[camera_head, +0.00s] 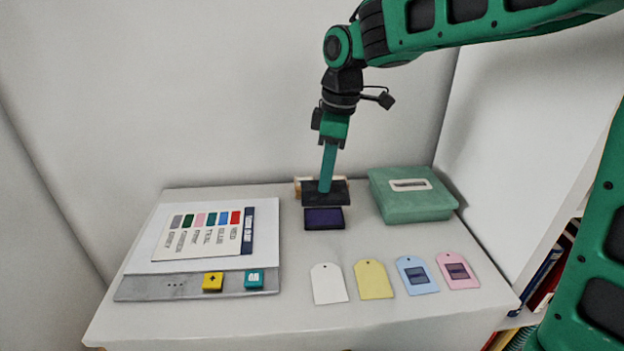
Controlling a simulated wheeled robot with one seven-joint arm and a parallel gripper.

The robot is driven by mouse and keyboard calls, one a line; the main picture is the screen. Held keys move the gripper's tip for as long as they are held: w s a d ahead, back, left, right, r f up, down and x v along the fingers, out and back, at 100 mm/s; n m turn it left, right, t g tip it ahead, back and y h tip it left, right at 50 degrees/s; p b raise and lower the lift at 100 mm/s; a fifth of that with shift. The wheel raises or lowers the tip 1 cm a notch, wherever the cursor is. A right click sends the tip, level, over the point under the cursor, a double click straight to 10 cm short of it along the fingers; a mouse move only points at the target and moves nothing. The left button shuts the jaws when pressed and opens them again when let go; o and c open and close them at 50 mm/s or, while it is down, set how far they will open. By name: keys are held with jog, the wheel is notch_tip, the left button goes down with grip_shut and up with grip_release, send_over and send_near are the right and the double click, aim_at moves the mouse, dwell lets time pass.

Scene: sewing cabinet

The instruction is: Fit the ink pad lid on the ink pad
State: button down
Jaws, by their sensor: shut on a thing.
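The ink pad (324,219) lies on the table, a dark rectangle with a purple-blue top, uncovered. The ink pad lid (338,192) is a dark grey-black slab just behind the pad, and from this view it seems raised or tilted. My gripper (325,186) points down and is shut on the lid at its left-middle part. The fingertips are partly merged with the lid in the picture, and the gap between lid and table cannot be told.
A light wooden piece (300,183) stands behind the lid, partly hidden. Several paper tags (328,284) lie in front. A colour chart (206,238) and a grey tray (165,286) with yellow (213,282) and teal (254,279) blocks are left.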

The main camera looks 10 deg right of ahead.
jog(key=shift+f, duration=3.05)
jog(key=shift+f, duration=0.4)
jog(key=c, duration=1.6)
grip_release()
jog(key=shift+o, duration=0.2)
